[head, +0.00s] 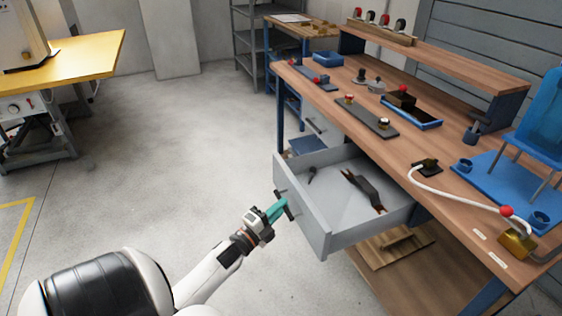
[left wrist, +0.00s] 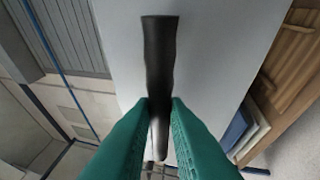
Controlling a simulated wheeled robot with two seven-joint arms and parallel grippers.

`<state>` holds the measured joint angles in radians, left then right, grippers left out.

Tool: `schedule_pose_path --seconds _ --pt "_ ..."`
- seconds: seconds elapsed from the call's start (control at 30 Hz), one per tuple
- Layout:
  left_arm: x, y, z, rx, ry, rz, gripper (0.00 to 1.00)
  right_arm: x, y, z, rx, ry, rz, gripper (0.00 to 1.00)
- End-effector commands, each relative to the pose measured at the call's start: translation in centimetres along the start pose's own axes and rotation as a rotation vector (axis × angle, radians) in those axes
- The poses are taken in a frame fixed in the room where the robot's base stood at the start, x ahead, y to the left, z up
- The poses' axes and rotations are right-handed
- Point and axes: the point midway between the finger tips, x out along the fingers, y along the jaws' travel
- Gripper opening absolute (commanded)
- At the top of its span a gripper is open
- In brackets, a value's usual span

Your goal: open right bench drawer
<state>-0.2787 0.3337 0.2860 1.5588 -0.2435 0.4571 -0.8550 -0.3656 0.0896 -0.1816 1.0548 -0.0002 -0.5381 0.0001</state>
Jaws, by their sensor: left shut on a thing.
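The right bench drawer (head: 330,226) is a grey drawer under the wooden workbench (head: 440,148). It stands well out from the bench, and its inside shows. A dark tool with orange-brown ends (head: 366,190) and a small dark item (head: 311,174) lie in it. My left gripper (head: 284,206) is at the drawer's front, shut on its dark bar handle (head: 290,212). In the left wrist view the green fingers (left wrist: 160,112) close on both sides of the black handle (left wrist: 160,55), with the grey drawer front (left wrist: 215,45) behind. My right gripper is not in view.
A second drawer front (head: 325,128) is further back under the bench. Slatted wood (head: 392,247) lies on the low shelf below the open drawer. A yellow-topped table (head: 70,62) stands at left. The grey floor (head: 170,165) between is clear.

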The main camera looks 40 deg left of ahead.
Motion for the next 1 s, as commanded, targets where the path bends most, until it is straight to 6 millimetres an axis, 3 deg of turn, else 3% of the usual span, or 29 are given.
schedule_pose_path --seconds 0.2,0.23,0.33,0.7,0.87,1.0 --pt "-0.1 -0.2 0.1 -0.001 -0.001 -0.003 0.0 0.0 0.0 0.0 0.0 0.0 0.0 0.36" --pt "-0.1 -0.2 0.1 -0.001 -0.001 -0.003 0.19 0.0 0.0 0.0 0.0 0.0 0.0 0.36" --pt "-0.1 -0.1 0.1 0.0 -0.001 -0.003 0.35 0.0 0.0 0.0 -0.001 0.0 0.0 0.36" --pt "-0.6 -0.1 0.0 0.0 0.0 -0.003 0.36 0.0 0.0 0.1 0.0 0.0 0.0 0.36" --pt "-3.0 -0.1 0.0 0.0 0.001 -0.005 0.36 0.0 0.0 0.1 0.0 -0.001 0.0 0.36" --pt "-6.2 -0.2 0.0 -0.001 0.002 -0.006 0.36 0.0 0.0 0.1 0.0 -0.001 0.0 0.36"
